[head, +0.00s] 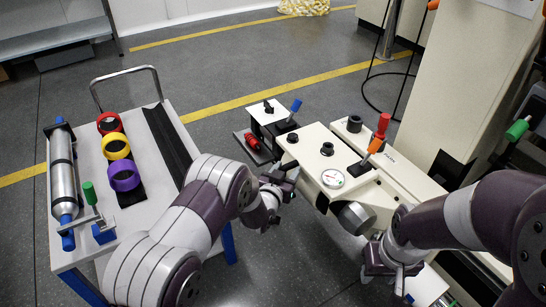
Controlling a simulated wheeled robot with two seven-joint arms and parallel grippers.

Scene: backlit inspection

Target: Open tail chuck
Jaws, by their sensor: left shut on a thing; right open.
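The cream machine (318,150) stands right of centre. At its far left end a small station carries a white plate (268,112), a blue lever (295,106) standing up at a tilt, and a red part (252,140). I cannot tell which part is the tail chuck. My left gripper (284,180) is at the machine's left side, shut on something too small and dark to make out. My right gripper (398,284) is open by the machine's near end, below the grey round part (357,216). My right arm partly hides that end.
A white cart (90,235) at left holds a silver cylinder (63,175), red, yellow and purple rings (116,147) and a green-knobbed lever (90,193). An orange-and-red handle (380,130) and a dial (332,178) are on the machine. A cabinet (455,80) stands behind.

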